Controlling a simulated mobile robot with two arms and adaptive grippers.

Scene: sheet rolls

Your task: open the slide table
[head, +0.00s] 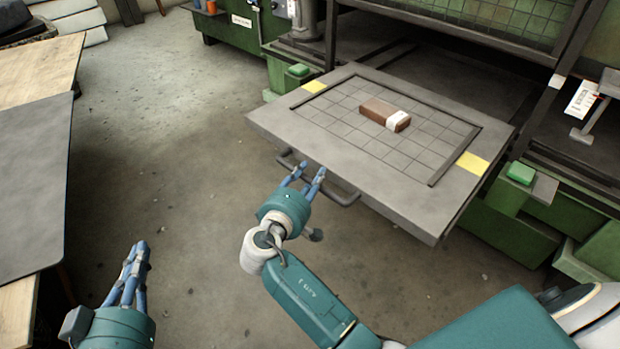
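The slide table (268,122) is a grey plate with a raised border and grid lines, standing well out from the machine. A brown block with a white band (385,115) lies on it. A dark bar handle (343,195) runs along its front edge. My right gripper (311,169) is at this handle, its two fingers visibly apart and overlapping the bar in the picture; whether they touch it I cannot tell. My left gripper (138,248) is low at the left, away from the table, with its fingers close together; nothing shows between them.
Grey and wooden tabletops (35,180) stand at the left. The green machine frame (510,228) and a tagged stand (585,115) are at the right. The concrete floor (190,130) between the tabletops and the slide table is clear.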

